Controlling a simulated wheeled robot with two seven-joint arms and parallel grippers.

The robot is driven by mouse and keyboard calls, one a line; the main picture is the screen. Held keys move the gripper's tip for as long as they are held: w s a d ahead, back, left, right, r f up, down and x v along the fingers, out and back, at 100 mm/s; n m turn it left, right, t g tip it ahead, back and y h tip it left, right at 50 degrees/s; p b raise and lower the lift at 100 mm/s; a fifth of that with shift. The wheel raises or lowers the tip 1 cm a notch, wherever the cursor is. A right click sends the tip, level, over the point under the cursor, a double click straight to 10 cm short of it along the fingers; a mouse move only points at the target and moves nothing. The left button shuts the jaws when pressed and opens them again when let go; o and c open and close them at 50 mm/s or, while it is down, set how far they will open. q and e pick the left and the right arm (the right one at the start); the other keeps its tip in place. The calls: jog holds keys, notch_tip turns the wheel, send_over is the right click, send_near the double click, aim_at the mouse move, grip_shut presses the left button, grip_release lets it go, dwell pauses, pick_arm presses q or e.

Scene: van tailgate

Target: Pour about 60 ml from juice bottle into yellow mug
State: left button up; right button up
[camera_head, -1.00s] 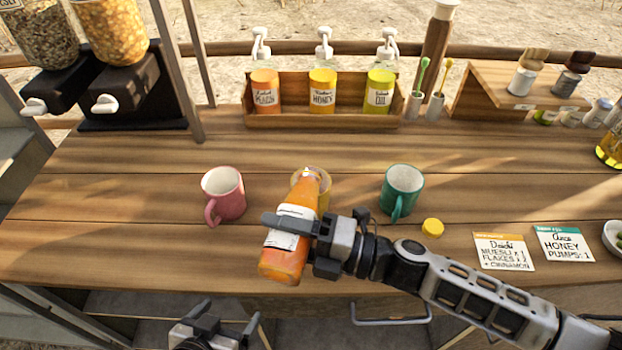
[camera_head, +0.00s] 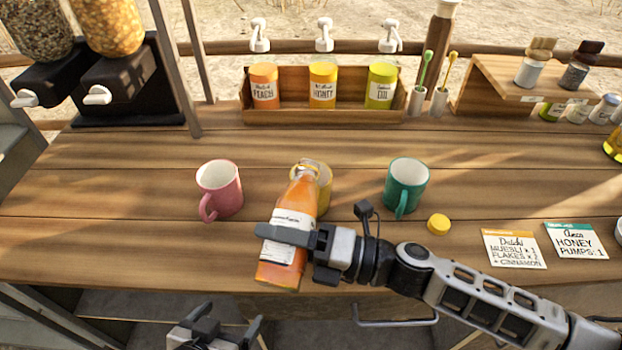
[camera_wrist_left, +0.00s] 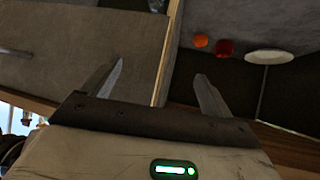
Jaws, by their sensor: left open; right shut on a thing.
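The juice bottle (camera_head: 296,222) is orange with a white label and has no cap on. My right gripper (camera_head: 287,238) is shut on it around the label. The bottle is tilted, its neck leaning away from me over the yellow mug (camera_head: 323,190). The mug stands on the counter, largely hidden behind the bottle, so I cannot see its contents or any stream. My left gripper (camera_head: 222,335) is open and empty, low in front of the counter's edge; its spread fingers also show in the left wrist view (camera_wrist_left: 158,85).
A pink mug (camera_head: 219,188) stands left of the yellow mug and a teal mug (camera_head: 405,187) right of it. A yellow cap (camera_head: 438,224) and two order cards (camera_head: 514,249) lie to the right. A wooden box (camera_head: 250,113) with pump jars stands behind.

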jog(key=shift+f+n+b, duration=0.3)
jog(key=shift+f+b, duration=0.25)
pick_arm(q)
jog(key=shift+d+f+b, duration=0.15)
jog(key=shift+f+b, duration=0.3)
jog(key=shift+f, duration=0.35)
pick_arm(e)
jog(key=shift+f+n, duration=0.1)
jog(key=shift+n, duration=0.2)
pick_arm(q)
jog(key=shift+w+d+f+b, duration=0.1)
jog(key=shift+w+f+b, duration=0.05)
jog(key=shift+b, duration=0.5)
pick_arm(e)
jog(key=shift+w+n, duration=0.2)
jog(key=shift+n, duration=0.3)
